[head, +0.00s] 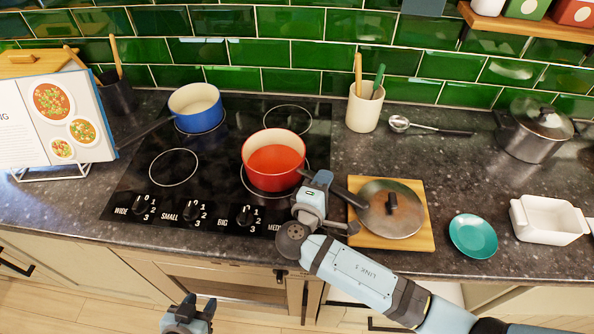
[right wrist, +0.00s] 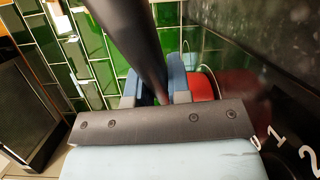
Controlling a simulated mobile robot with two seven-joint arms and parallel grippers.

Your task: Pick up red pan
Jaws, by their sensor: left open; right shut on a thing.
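The red pan (head: 273,168) is upright over the front right ring of the black hob (head: 140,185); I cannot tell whether its base touches the glass. Its dark handle (head: 350,199) points right and toward me. My right gripper (head: 318,180) is shut on the handle close to the pan body. In the right wrist view, the handle (right wrist: 135,40) runs between the two blue-grey fingers (right wrist: 155,90), with part of the red pan (right wrist: 203,85) behind them. My left gripper (head: 188,316) is open and empty, low in front of the counter.
A blue pan (head: 197,112) stands on the back left ring. A lidded pan (head: 390,215) on a wooden board (head: 426,240) is close right of my right gripper. A utensil pot (head: 363,110) stands behind. A teal plate (head: 473,237) and white dish (head: 548,222) lie further right.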

